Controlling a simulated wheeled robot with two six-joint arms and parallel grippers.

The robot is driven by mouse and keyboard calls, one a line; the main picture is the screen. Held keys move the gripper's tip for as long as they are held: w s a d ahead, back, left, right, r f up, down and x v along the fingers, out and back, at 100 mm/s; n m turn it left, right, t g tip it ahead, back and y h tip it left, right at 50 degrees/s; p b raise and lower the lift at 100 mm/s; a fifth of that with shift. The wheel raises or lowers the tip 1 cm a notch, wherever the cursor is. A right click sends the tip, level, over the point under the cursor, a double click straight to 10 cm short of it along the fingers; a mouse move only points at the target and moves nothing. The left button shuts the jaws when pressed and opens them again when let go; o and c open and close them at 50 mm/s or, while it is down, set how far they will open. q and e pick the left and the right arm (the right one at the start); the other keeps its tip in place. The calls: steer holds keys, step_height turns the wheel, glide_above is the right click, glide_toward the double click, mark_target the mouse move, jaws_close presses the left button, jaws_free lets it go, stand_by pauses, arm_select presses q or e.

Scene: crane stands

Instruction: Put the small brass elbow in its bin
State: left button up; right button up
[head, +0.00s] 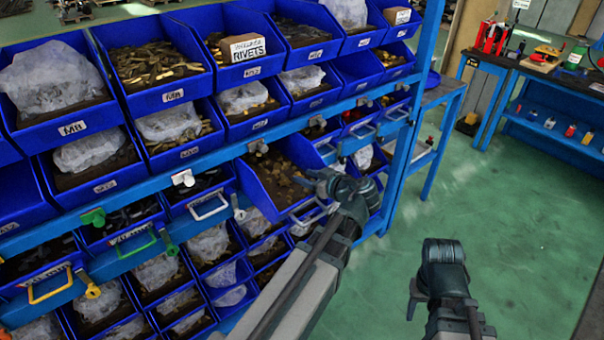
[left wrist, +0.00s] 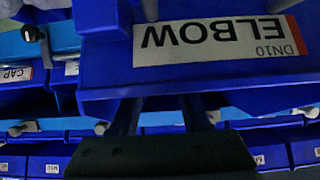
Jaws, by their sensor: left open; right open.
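A blue bin (head: 244,190) with small brass pieces is pulled forward from the rack. In the left wrist view, a blue bin front (left wrist: 215,70) bears an upside-down label reading DN10 ELBOW (left wrist: 215,38). My left gripper (head: 312,182) is at the front right edge of the pulled-out bin. In the left wrist view its two fingers (left wrist: 160,112) are apart, close to the labelled front, with nothing seen between them. I cannot tell whether they touch it. My right gripper (head: 411,298) is open and empty above the floor. I cannot single out the small brass elbow.
The blue rack holds many bins, including one marked RIVETS (head: 248,48). A CAP label (left wrist: 17,74) shows beside the elbow bin. Handles (head: 208,206) jut from the lower bins. The green floor (head: 510,240) at right is clear, with a workbench (head: 555,115) beyond.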

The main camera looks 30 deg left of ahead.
arm_select(q)
steer(key=p+v, duration=0.3)
steer(key=v, duration=0.6)
steer(key=shift+s+d+r, duration=0.1)
steer(key=shift+s+d, duration=0.05)
steer(key=shift+d, duration=0.05)
steer(key=s+d+f+m+g+h, duration=0.2)
steer(key=s+d+f+m+h, duration=0.3)
steer(key=d+m, duration=0.3)
steer(key=s+d+f+m+g+h, duration=0.3)
steer(key=s+d+f+m+h, duration=0.3)
steer(key=d, duration=0.5)
step_height(320, 180, down, 3)
steer(key=s+m, duration=0.1)
steer(key=m, duration=0.2)
steer(key=shift+s+d+r, duration=0.25)
steer(key=shift+s+d, duration=0.15)
steer(key=shift+r+p, duration=1)
